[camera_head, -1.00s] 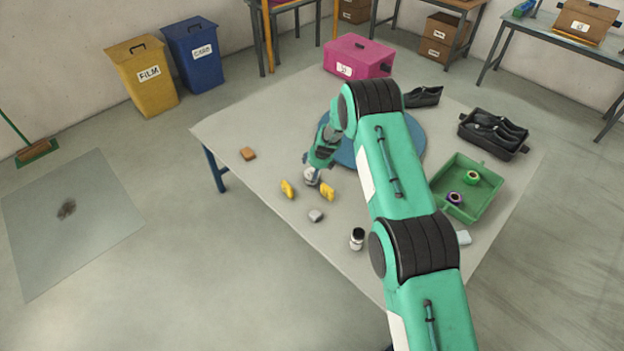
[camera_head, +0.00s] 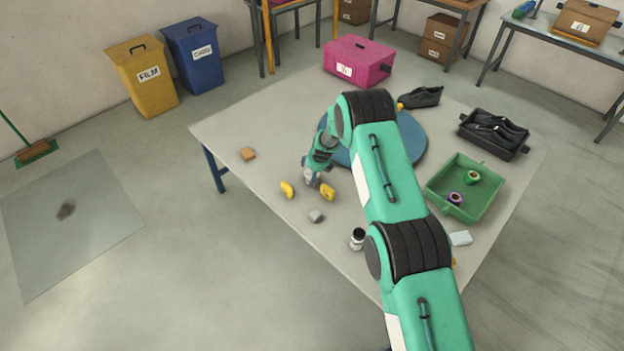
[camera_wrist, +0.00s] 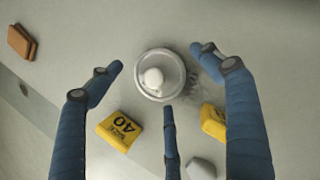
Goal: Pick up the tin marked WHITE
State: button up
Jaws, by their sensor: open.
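A round pale tin (camera_wrist: 160,75) with a white knob-like centre stands on the table, seen from above in the wrist view. No marking on it can be read. My gripper (camera_wrist: 157,60) is open over it, with blue fingers spread to its left, right and near side; none clearly touches it. In the head view my gripper (camera_head: 311,180) is low over the table and mostly hides this tin. Another small container (camera_head: 357,239), white with a dark top, stands nearer the table's front edge; its label cannot be read.
Yellow blocks (camera_wrist: 120,130) (camera_head: 327,192), one marked 40, lie close beside my fingers. A grey stone-like piece (camera_head: 316,216) lies in front. A brown block (camera_head: 247,153) is to the left. A green tray (camera_head: 464,188) and black shoe tray (camera_head: 494,134) stand at right.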

jog(key=shift+x, duration=1.4)
jog(key=c, duration=2)
jog(key=shift+w+r, duration=0.1)
jog(key=shift+r, duration=0.05)
